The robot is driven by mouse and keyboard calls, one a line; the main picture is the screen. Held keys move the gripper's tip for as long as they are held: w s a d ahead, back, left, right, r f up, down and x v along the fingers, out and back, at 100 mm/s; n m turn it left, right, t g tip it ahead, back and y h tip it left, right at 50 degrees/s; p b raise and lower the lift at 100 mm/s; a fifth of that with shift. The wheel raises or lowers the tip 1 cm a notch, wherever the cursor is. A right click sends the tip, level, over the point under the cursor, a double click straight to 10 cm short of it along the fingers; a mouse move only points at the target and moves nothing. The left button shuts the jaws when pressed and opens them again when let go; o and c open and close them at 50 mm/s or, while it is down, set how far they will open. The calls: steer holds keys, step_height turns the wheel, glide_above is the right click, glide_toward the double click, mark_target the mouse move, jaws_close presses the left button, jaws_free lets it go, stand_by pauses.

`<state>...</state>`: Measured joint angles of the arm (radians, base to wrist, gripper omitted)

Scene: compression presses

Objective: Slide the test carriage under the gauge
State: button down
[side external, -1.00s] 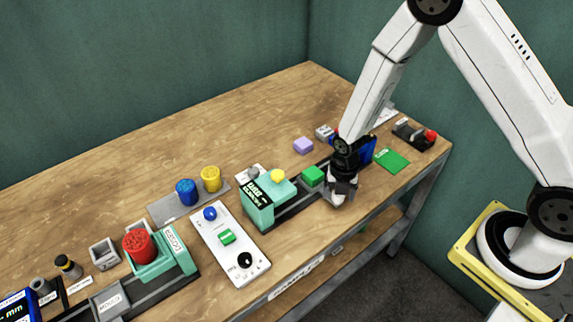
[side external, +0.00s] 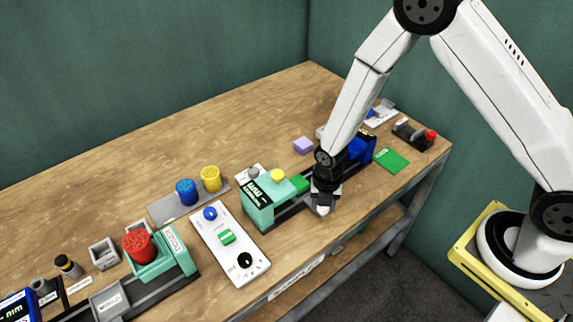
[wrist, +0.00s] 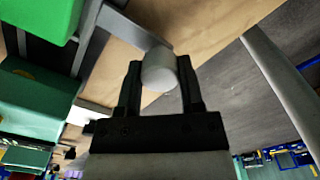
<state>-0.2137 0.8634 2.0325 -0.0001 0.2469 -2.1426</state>
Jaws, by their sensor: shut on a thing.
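The teal gauge (side external: 262,208), with a dark display and a yellow button on top, stands over a dark rail. A green block (side external: 300,184) sits close to the gauge's right side on the rail, seemingly on the test carriage; it also shows in the wrist view (wrist: 38,25). A grey arm (wrist: 128,26) with a pale rounded knob (wrist: 158,72) extends beside the block. My gripper (side external: 323,207) points down at the bench's front edge, right of the block. In the wrist view, its fingers are shut on the knob. The carriage's base is mostly hidden.
A white control panel (side external: 232,250) lies left of the gauge. A blue box (side external: 361,148) stands behind my gripper on the right, near a green mat (side external: 391,160). A purple block (side external: 303,145) is behind the rail. The back of the bench is clear.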

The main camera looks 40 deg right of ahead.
steer(key=a, duration=0.7)
steer(key=shift+a, duration=0.1)
steer(key=shift+c, duration=1.1)
jaws_free()
steer(key=shift+r, duration=0.2)
step_height(320, 180, up, 8)
steer(key=shift+f, duration=0.25)
